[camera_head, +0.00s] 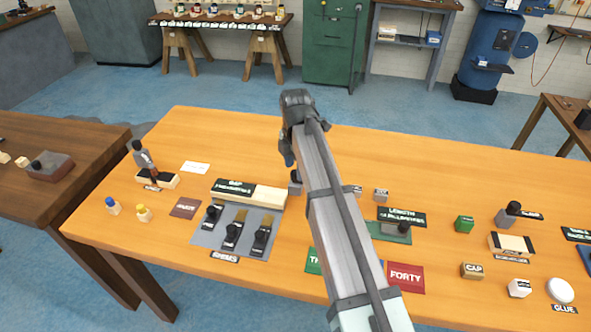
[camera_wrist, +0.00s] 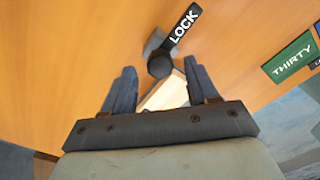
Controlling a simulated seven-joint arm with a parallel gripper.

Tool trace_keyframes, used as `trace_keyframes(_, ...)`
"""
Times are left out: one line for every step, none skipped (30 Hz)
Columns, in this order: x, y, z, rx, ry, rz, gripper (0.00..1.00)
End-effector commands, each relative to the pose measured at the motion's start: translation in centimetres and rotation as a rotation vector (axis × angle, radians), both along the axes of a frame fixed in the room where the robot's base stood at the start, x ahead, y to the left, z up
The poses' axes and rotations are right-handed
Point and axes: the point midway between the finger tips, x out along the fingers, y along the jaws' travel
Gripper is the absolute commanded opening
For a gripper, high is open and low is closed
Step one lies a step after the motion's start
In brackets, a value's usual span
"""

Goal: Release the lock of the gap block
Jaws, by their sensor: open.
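The gap block is a long pale wooden block (camera_head: 262,201) with a dark lettered plate on top, in the left middle of the table. In the wrist view, the lock is a grey piece (camera_wrist: 153,43) with a dark round knob (camera_wrist: 160,66), beside a black LOCK label (camera_wrist: 184,30). A pale wooden end (camera_wrist: 168,94) shows next to the knob. In the head view, a small grey piece (camera_head: 295,187) stands at the block's right end, partly behind my arm. My gripper (camera_head: 289,158) points down above it. Its open fingers (camera_wrist: 160,68) frame the knob, with nothing visibly held.
A grey plate (camera_head: 207,242) with several dark-handled pieces lies in front of the block. Green and red number cards (camera_head: 405,278) lie to the right, partly behind my arm. Bare tabletop (camera_head: 225,140) lies behind the block.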

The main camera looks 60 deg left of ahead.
Motion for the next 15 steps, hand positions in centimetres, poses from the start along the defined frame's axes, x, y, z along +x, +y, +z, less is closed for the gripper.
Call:
trace_keyframes(0.0, 0.1, 0.9, 0.001, -0.001, 0.000, 0.58)
trace_keyframes(0.0, 0.1, 1.4, 0.002, -0.001, 0.000, 0.58)
trace_keyframes(0.0, 0.1, 2.2, 0.002, -0.001, 0.000, 0.58)
trace_keyframes(0.0, 0.1, 2.9, 0.002, -0.001, 0.000, 0.58)
trace_keyframes(0.0, 0.1, 3.5, 0.002, -0.001, 0.000, 0.58)
trace_keyframes(0.0, 0.1, 4.2, 0.002, -0.001, 0.000, 0.58)
trace_keyframes(0.0, 0.1, 4.9, 0.002, -0.001, 0.000, 0.58)
trace_keyframes(0.0, 0.1, 5.5, 0.002, -0.001, 0.000, 0.58)
trace_keyframes(0.0, 0.1, 6.2, 0.001, -0.001, 0.000, 0.58)
trace_keyframes(0.0, 0.1, 6.8, 0.002, -0.001, 0.000, 0.58)
trace_keyframes(0.0, 0.1, 7.3, 0.002, -0.001, 0.000, 0.58)
trace_keyframes(0.0, 0.1, 8.0, 0.002, -0.001, 0.000, 0.58)
trace_keyframes(0.0, 0.1, 8.5, 0.001, 0.000, 0.000, 0.58)
trace_keyframes(0.0, 0.1, 8.9, 0.001, 0.000, 0.000, 0.58)
trace_keyframes(0.0, 0.1, 9.5, 0.001, 0.000, 0.000, 0.58)
